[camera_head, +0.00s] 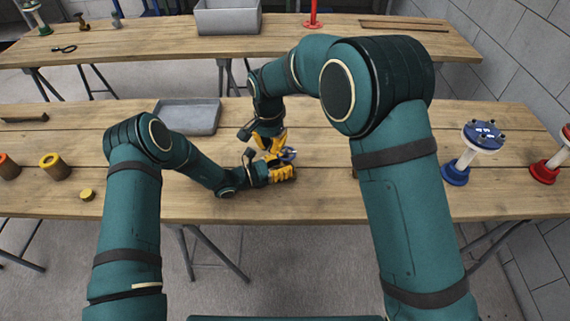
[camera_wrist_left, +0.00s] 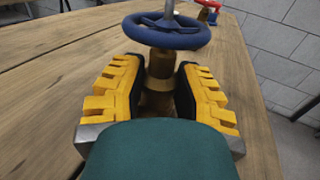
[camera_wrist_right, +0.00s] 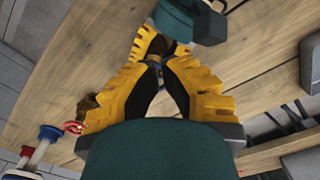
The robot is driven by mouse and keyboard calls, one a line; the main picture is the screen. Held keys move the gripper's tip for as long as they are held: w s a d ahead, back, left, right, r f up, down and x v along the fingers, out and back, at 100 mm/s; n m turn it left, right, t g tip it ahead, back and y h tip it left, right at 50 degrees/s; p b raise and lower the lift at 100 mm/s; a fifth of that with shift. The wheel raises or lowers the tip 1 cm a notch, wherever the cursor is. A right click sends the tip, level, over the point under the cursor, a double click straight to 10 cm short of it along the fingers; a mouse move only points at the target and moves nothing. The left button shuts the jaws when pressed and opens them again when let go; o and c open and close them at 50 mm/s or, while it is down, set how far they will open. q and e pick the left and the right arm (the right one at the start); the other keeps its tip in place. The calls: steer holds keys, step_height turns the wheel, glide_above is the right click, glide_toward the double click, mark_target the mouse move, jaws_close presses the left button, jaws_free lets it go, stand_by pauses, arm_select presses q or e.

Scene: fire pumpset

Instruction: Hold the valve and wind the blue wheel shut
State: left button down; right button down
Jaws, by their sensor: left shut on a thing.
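The valve has a brass body (camera_wrist_left: 160,75) and a blue handwheel (camera_wrist_left: 168,30) on top; the wheel also shows in the head view (camera_head: 288,155). My left gripper (camera_head: 282,174) is shut around the brass body, one yellow finger on each side below the wheel, as the left wrist view (camera_wrist_left: 160,85) shows. My right gripper (camera_head: 268,143) is just above and left of the wheel, pointing down. In the right wrist view its fingertips (camera_wrist_right: 160,65) come close together in front of my left gripper's fingers. The wheel is mostly hidden there, and contact with it cannot be told.
A grey metal tray (camera_head: 188,117) lies on the wooden bench behind my left arm. A blue-based stand (camera_head: 456,172) and a red-based stand (camera_head: 546,171) are at the right. The bench's front middle is clear.

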mark_target(286, 153)
steer(key=s+d+f, duration=0.1)
steer(key=d+f, duration=0.3)
steer(key=f, duration=0.2)
steer(key=shift+s+g, duration=0.2)
steer(key=shift+g, duration=0.1)
steer(key=shift+d+f, duration=0.1)
steer(key=shift+d, duration=0.05)
stand_by(0.7)
steer(key=shift+w+a, duration=0.1)
steer(key=shift+a, duration=0.2)
steer(key=w+a, duration=0.2)
steer(key=a, duration=0.1)
stand_by(1.1)
steer(key=shift+w+d, duration=0.1)
